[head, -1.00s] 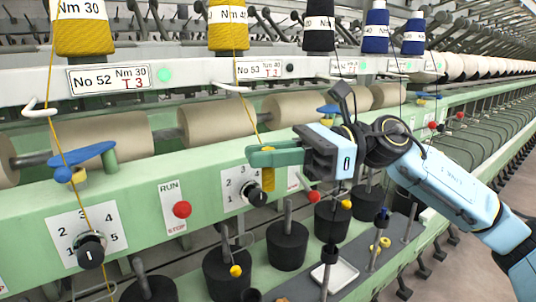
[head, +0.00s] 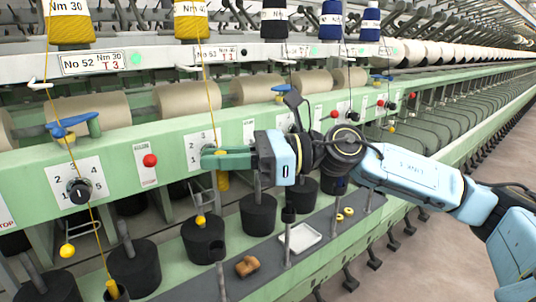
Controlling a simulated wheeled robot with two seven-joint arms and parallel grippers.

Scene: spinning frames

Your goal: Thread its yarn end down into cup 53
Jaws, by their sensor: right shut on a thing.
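My right gripper (head: 208,157), with green fingers, is shut on the yellow yarn end (head: 222,181), a short yellow piece showing below the fingers. The yarn rises from it to the yellow cone (head: 191,20) above the No 53 label (head: 215,53). The gripper is in front of the dial panel and covers its dial. Below it, apart from it, a post with a small dark cup (head: 220,254) stands on the front rail, seemingly cup 53; I read no number on it. My left gripper is not in view.
Black pots (head: 203,240) stand behind the posts, one with a yellow ball. On the rail (head: 255,285) lie a brown piece (head: 247,266), a white tray (head: 299,238) and yellow rings (head: 345,214). A red knob (head: 150,160) sits left of the gripper.

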